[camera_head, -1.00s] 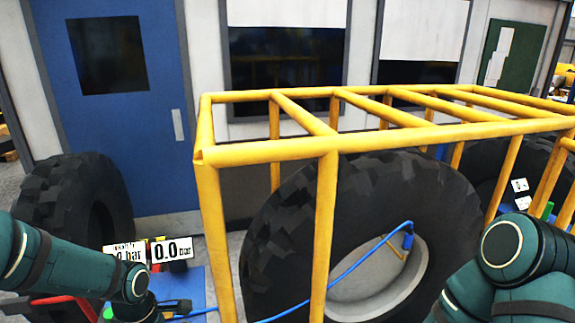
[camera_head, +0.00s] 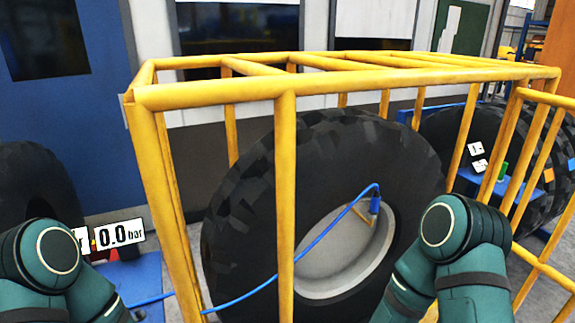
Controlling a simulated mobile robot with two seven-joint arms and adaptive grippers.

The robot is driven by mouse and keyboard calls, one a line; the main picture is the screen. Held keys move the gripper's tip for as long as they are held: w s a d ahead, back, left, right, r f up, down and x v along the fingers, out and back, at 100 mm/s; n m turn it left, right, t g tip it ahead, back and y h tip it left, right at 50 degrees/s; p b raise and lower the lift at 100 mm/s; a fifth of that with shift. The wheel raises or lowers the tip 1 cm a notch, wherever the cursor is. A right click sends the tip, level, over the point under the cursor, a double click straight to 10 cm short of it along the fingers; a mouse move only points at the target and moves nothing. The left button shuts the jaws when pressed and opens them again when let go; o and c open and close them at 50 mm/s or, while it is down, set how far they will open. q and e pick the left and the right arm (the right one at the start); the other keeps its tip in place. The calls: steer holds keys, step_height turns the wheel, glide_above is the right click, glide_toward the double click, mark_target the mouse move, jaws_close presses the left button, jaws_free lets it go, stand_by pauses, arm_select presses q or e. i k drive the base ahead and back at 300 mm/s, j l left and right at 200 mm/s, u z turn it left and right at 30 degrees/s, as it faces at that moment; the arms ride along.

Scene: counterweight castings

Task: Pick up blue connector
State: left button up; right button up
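The blue connector (camera_head: 375,205) is at the end of a blue hose (camera_head: 262,284), at the upper right part of the grey rim (camera_head: 335,262) of the large tyre (camera_head: 330,150) inside the yellow cage. It appears to be on the valve stem (camera_head: 355,204); the exact contact is too small to tell. My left arm shows at the lower left and my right arm at the lower right, below and right of the connector. Neither gripper shows in the view.
A yellow tubular cage (camera_head: 285,190) stands around the tyre, its bars between me and the rim. A pressure display reading 0.0 bar (camera_head: 120,235) stands on a blue surface (camera_head: 142,275) at the left. Another tyre (camera_head: 455,130) stands at the right.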

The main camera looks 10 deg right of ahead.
mark_target(373, 211)
steer(key=l+u, duration=0.35)
steer(key=u, duration=0.15)
steer(key=l+u, duration=0.55)
steer(key=l, duration=0.4)
steer(key=k+l+u, duration=0.1)
steer(key=l, duration=0.35)
